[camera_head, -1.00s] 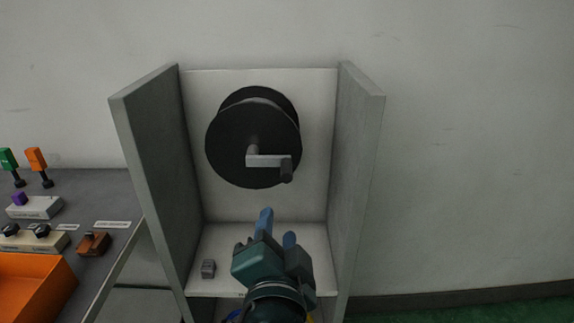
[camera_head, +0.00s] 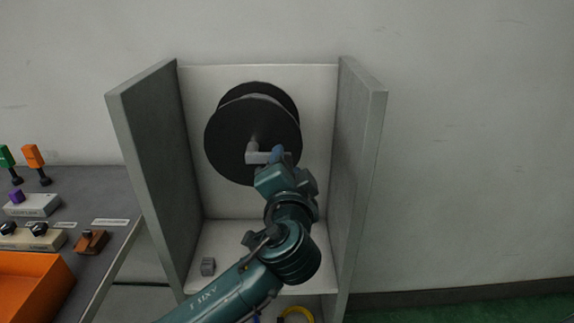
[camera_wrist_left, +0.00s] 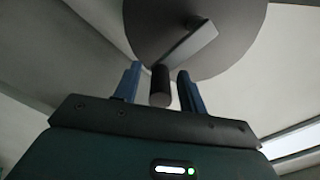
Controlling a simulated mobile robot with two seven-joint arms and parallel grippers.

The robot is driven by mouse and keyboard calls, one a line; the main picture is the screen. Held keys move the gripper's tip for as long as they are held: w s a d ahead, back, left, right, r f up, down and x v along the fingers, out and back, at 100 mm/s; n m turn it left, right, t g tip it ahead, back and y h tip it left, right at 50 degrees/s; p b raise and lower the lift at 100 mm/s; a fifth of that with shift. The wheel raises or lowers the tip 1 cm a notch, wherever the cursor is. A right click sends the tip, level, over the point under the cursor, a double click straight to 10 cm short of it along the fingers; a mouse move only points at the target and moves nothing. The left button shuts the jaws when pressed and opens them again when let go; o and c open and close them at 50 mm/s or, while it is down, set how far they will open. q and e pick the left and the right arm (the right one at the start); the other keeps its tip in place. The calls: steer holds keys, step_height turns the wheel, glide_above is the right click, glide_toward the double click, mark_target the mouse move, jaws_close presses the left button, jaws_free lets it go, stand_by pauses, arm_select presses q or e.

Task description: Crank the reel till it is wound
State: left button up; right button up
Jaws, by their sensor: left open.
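The black reel (camera_head: 228,130) is mounted on the back panel of a grey, open-fronted box. Its crank has a light grey arm (camera_head: 256,157) running right from the hub. My left gripper (camera_head: 279,153) is at the crank's outer end and hides the handle in the head view. In the left wrist view the dark crank handle (camera_wrist_left: 160,86) sits between the two blue fingers of my open left gripper (camera_wrist_left: 158,88), with a gap on each side. The reel's dark face (camera_wrist_left: 235,40) also shows there. My right gripper is not in view.
Grey side walls (camera_head: 150,165) and (camera_head: 360,160) stand close on both sides of my arm. At the left, a grey table (camera_head: 100,185) holds switches and an orange tray (camera_head: 35,290).

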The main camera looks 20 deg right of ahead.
arm_select(q)
steer(key=shift+w, duration=0.25)
jaws_close()
stand_by(0.3)
